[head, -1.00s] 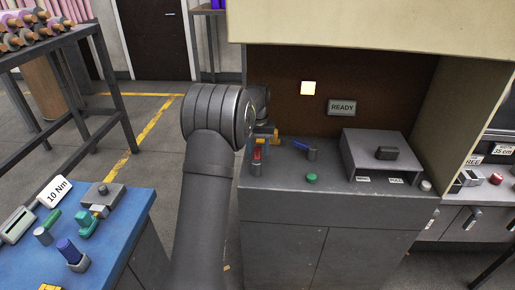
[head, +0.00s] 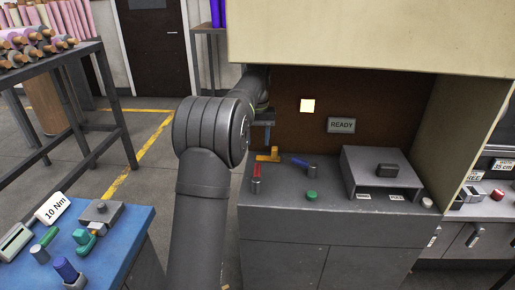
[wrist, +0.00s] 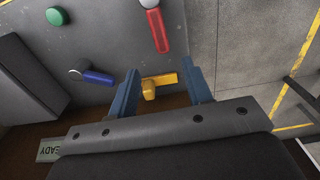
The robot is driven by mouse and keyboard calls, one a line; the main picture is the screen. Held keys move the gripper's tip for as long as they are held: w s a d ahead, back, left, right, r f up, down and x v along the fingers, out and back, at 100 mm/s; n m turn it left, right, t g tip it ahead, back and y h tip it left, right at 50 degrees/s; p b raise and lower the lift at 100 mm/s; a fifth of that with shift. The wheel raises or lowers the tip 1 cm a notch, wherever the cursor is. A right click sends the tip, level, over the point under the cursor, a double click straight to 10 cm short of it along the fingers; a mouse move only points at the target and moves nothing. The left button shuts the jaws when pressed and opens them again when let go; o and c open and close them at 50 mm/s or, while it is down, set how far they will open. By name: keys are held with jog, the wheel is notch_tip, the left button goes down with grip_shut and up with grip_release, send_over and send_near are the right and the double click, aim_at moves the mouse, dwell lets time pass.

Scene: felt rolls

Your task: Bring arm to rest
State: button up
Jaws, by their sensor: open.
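My gripper (wrist: 163,88) shows in the wrist view with its two blue fingers apart and nothing held between them. In the head view the gripper (head: 263,124) hangs above the back left of the grey bench, partly hidden by my own arm. A yellow T-shaped handle (head: 268,155) lies below it on the bench, with a visible gap. In the wrist view the yellow handle (wrist: 160,80) appears between the fingertips, farther away than they are.
A red-handled lever (head: 257,172), a blue-handled lever (head: 300,162) and a green button (head: 311,196) stand near the yellow handle. A grey box (head: 382,172) is to the right. The cream hood (head: 370,40) overhangs the bench. A blue table (head: 125,225) is at left.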

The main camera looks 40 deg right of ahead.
aim_at(257, 167)
jog(key=shift+r, duration=0.25)
notch_tip(257, 167, down, 12)
jog(key=shift+f, duration=0.1)
dwell(0.5)
dwell(0.4)
